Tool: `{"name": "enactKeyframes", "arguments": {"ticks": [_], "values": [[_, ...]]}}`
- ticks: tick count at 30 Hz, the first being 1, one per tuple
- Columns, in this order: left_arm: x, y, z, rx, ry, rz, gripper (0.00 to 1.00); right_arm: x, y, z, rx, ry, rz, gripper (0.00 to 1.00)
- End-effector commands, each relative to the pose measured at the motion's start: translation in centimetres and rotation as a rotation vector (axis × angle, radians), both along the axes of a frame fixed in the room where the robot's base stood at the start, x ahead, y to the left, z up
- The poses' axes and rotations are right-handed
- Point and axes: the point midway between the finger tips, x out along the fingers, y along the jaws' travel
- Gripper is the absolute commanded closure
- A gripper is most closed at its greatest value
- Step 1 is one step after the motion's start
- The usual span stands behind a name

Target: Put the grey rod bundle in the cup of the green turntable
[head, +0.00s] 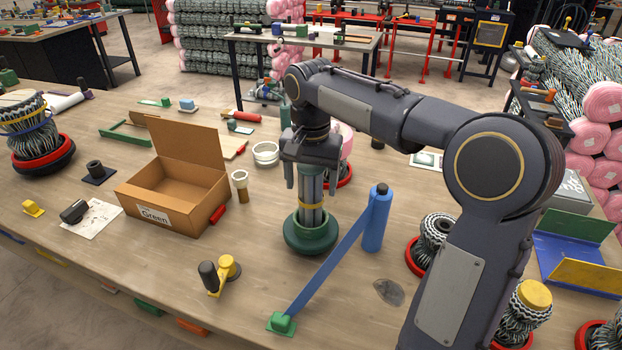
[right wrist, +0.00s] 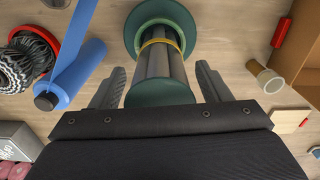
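The grey rod bundle (head: 312,188), with a yellow band round it, stands upright in the cup of the green turntable (head: 300,240). Its lower end is hidden inside the cup. My right gripper (head: 311,178) points down over the bundle, one finger on each side of its upper part. In the right wrist view the bundle (right wrist: 160,66) runs between the spread fingers of the gripper (right wrist: 160,85), with a gap on both sides. A green round piece shows at the bundle's near end there, close to the palm. My left gripper is not in view.
An open cardboard box (head: 165,205) labelled Green stands to the left. A blue roll (head: 376,222) with a blue strip runs to a green block (head: 282,323) at the right front. A yellow and black tool (head: 219,275) lies in front.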

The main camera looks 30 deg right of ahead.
Motion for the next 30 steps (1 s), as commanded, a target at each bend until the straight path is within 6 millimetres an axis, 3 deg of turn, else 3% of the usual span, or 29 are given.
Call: {"name": "enactKeyframes", "arguments": {"ticks": [8,21,30], "values": [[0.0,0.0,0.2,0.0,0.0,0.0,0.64,0.0,0.0,0.4,0.0,0.0,0.0,0.3],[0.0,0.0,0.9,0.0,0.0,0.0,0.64,0.1,0.0,6.9,-0.001,-0.002,0.001,0.3],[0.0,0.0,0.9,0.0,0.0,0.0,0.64,-0.5,0.0,7.8,0.006,-0.008,0.017,0.3]]}}
